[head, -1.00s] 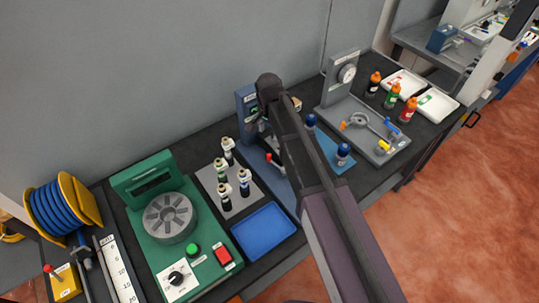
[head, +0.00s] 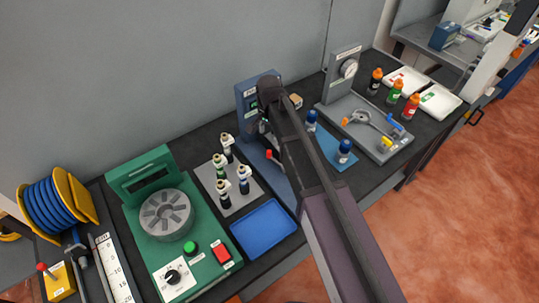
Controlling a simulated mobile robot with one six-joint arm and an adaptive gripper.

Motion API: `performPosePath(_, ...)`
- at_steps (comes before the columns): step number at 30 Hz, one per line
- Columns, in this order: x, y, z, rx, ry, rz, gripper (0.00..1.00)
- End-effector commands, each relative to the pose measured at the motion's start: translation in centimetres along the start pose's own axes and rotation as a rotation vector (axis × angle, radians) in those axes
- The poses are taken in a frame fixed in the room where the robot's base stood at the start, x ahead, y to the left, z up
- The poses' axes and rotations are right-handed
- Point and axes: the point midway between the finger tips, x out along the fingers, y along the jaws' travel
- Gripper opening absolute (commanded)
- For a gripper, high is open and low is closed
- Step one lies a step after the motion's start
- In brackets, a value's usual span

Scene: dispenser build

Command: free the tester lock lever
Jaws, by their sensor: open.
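The grey tester (head: 343,88) stands right of centre in the head view, with a round gauge (head: 348,68) on its upright plate. On its base lie a grey ring-shaped part with an orange tip (head: 345,121), a blue lever (head: 396,127) and a yellow piece (head: 384,145). I cannot tell which of these is the lock lever. My gripper (head: 263,127) is mostly hidden behind my own arm, in front of the blue upright station (head: 245,98). It is open and left of the tester, apart from it.
Two blue-capped bottles (head: 344,152) stand on a blue mat between my arm and the tester. Several orange-, green- and red-capped bottles (head: 393,92) and white trays (head: 440,101) are beyond the tester. A red-knobbed lever (head: 268,155) is close left of my arm. An empty blue tray (head: 264,229) lies in front.

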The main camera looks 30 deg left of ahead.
Motion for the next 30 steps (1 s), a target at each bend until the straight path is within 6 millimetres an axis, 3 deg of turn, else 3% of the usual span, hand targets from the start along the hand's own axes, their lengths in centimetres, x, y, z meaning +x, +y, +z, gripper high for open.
performPosePath(30, 8.3, 0.0, 0.0, 0.001, 0.000, 0.000, 0.62)
